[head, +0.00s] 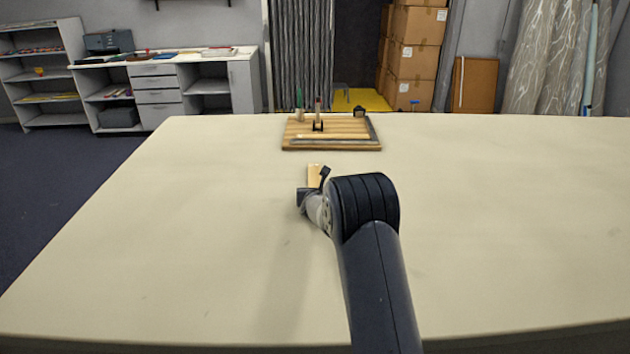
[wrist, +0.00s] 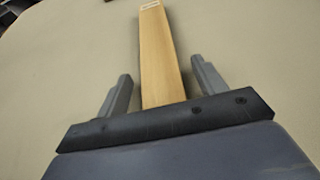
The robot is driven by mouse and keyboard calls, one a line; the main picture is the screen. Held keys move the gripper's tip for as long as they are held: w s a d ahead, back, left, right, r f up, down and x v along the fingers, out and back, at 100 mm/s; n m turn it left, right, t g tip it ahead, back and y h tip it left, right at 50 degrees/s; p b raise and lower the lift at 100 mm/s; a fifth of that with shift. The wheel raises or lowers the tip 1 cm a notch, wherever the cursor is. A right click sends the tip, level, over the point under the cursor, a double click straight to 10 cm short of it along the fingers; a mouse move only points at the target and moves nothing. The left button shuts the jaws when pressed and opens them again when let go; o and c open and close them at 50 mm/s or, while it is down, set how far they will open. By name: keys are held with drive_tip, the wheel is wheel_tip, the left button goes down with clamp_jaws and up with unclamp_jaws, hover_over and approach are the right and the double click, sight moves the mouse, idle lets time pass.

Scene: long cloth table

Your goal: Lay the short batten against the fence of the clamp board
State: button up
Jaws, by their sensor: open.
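The short batten is a flat, pale wooden strip (head: 314,171) on the table, just in front of the clamp board. In the wrist view the batten (wrist: 160,55) runs away from me between my two fingers, and its near end is hidden behind the gripper body. My gripper (wrist: 162,90) is open, with a finger apart from the batten on each side. In the head view my arm hides most of the gripper (head: 314,190). The clamp board (head: 350,143) is a striped wooden board further back, with a pale strip along its front part and clamps at its back.
The cloth table (head: 480,210) is clear to the left and right. A green-handled item (head: 299,98) and a dark clamp (head: 318,124) rise from the board. Behind the table stand cardboard boxes (head: 416,50) and a white cabinet (head: 200,85).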

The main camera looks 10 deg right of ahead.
drive_tip(key=c, duration=1.2)
wheel_tip(320, 180, up, 10)
drive_tip(key=p, duration=0.5)
drive_tip(key=shift+m+h, duration=0.6)
drive_tip(key=shift+h, duration=0.1)
drive_tip(key=s+a+f, duration=0.1)
drive_tip(key=s, duration=0.7)
drive_tip(key=s+a+f, duration=0.1)
drive_tip(key=s, duration=0.3)
drive_tip(key=shift+s+a+f, duration=0.15)
drive_tip(key=shift+a+f, duration=0.2)
drive_tip(key=s, duration=0.4)
drive_tip(key=s+a, duration=0.1)
drive_tip(key=s, duration=0.8)
drive_tip(key=shift+s+a+f, duration=0.15)
drive_tip(key=shift+a+f, duration=0.15)
drive_tip(key=shift+a, duration=0.05)
drive_tip(key=shift+s+g, duration=0.3)
